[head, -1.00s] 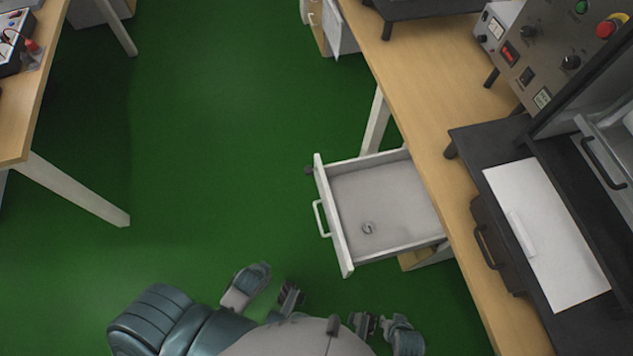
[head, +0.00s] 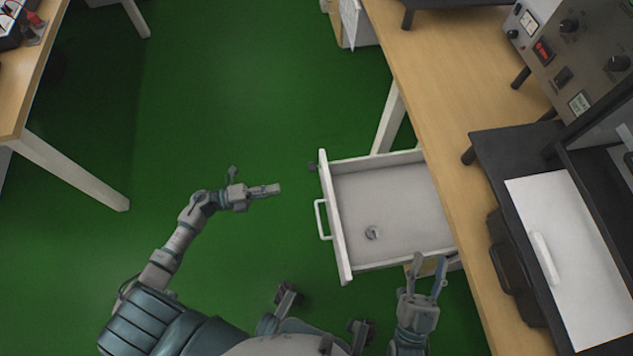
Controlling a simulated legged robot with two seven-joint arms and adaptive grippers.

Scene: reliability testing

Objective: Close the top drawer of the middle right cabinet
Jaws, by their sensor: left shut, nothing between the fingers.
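The white drawer (head: 352,265) is pulled out from under the wooden-topped bench on the right. Its pale handle (head: 320,219) is on the front panel, which faces left. A small round grey object (head: 372,232) lies inside. My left gripper (head: 277,188) is shut and empty, pointing right, a short way left of the drawer front and apart from it in the picture. My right gripper (head: 427,265) has its fingers spread and empty, by the drawer's near side; I cannot tell whether it touches. The cabinet body is mostly hidden under the benchtop.
The wooden benchtop (head: 437,85) runs along the right and carries a black stand with a white panel (head: 575,260) and a control box (head: 565,50). Another bench (head: 30,85) is at the left. Green floor (head: 230,90) between them is clear.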

